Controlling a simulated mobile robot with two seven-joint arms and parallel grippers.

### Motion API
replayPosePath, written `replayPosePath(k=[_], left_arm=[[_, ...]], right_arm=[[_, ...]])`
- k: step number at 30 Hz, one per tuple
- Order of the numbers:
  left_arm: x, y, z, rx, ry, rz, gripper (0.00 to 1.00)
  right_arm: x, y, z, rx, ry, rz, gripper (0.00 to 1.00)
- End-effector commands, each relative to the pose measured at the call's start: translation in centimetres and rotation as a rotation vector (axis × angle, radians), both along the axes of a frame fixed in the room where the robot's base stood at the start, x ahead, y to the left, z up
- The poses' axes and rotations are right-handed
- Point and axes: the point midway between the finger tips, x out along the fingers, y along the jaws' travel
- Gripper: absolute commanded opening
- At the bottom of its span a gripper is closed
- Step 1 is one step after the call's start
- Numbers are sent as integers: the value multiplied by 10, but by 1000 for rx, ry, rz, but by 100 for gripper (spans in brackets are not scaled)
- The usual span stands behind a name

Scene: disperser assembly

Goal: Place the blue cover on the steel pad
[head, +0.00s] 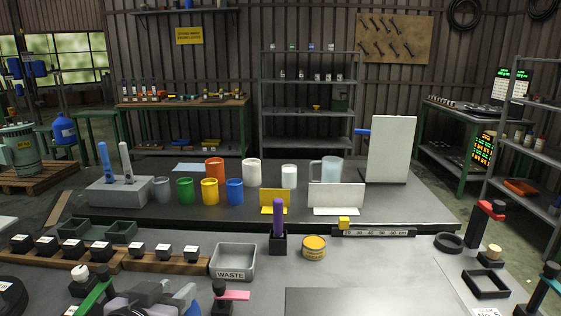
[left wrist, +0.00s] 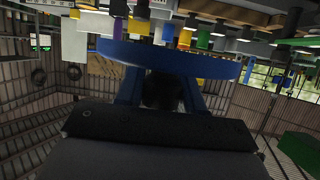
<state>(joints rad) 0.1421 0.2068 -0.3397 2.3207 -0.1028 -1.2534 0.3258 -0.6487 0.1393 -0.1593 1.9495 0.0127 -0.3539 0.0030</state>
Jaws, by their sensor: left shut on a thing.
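The blue cover (left wrist: 170,58) is a wide, round blue disc held across the fingertips of my left gripper (left wrist: 160,82) in the left wrist view. The gripper is shut on it. In the head view the grey left gripper (head: 150,302) is at the bottom left edge, partly cut off, with a bit of blue at its right side. A flat dark grey plate (head: 360,301), which looks like the steel pad, lies at the bottom centre, partly cut off and bare. The blue piece is to the left of it and apart. My right gripper is not seen.
A grey waste bin (head: 233,261), a purple-handled tool in a black block (head: 279,232) and a yellow tin (head: 314,247) stand behind the plate. A black stamp and pink strip (head: 232,295) lie between the gripper and the plate. A square black frame (head: 486,284) stands at right.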

Motion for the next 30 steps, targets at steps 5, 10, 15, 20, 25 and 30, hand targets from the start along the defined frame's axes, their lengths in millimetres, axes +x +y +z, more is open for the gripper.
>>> replayPosePath(k=[5,10,15,20,25,30], left_arm=[[-22,18,-32,0,3,57,0],[-38,30,-50,-1,1,89,0],[-46,36,-57,-1,-4,103,0],[-47,37,-58,-1,-5,105,0],[-47,37,-58,-2,-5,104,0],[-43,35,-56,-5,-9,95,0]], right_arm=[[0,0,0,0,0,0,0],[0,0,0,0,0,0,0],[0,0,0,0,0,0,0],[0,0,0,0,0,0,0],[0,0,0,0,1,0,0],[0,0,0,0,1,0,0]])
